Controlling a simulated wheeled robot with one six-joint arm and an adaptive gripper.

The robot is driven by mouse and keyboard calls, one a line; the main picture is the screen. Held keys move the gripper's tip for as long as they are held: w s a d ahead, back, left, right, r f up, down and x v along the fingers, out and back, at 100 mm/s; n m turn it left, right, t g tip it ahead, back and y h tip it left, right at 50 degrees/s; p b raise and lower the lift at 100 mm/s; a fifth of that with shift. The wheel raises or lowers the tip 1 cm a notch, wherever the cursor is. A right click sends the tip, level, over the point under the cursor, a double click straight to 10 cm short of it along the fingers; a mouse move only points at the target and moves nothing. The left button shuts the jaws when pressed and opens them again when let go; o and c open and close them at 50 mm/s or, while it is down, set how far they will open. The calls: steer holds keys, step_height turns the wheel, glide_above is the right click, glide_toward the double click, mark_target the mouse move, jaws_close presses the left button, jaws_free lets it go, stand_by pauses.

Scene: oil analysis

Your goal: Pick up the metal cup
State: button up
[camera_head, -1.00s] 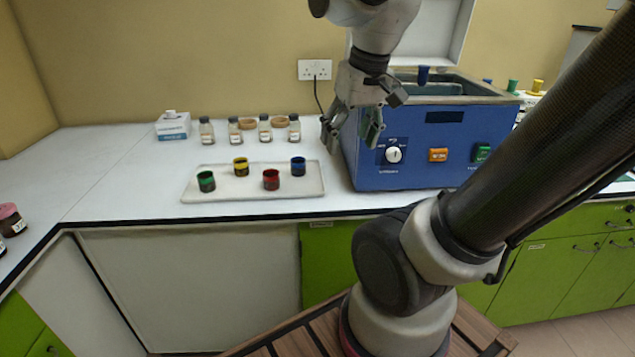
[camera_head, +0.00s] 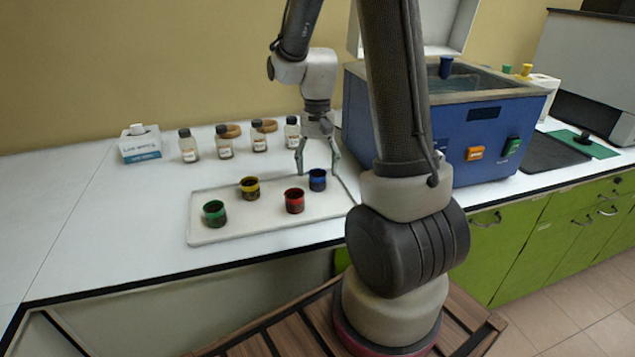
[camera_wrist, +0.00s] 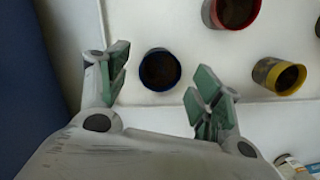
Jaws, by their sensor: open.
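Several small metal cups with coloured rims stand upright on a white tray (camera_head: 225,234): a green cup (camera_head: 214,213), a yellow cup (camera_head: 249,188), a red cup (camera_head: 294,200) and a blue cup (camera_head: 317,180). My gripper (camera_head: 318,170) points down, open and empty, at the blue cup's far side. In the wrist view the blue cup (camera_wrist: 160,70) shows ahead, between the lines of the two green-padded fingers (camera_wrist: 160,88). The red cup (camera_wrist: 232,12) and yellow cup (camera_wrist: 279,76) lie to its right there. Dark contents show inside the cups.
A blue water bath (camera_head: 475,135) stands right of the tray, partly behind my arm. Several labelled bottles (camera_head: 224,142) and brown rings (camera_head: 229,131) stand behind the tray. A white box (camera_head: 140,145) is at the left. The counter left of the tray is clear.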

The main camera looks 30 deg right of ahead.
mark_target(318, 175)
steer(key=shift+s+a+f, duration=0.1)
steer(key=shift+s+f, duration=0.05)
steer(key=shift+f, duration=1.35)
steer(key=c, duration=1.1)
steer(key=shift+r, duration=0.15)
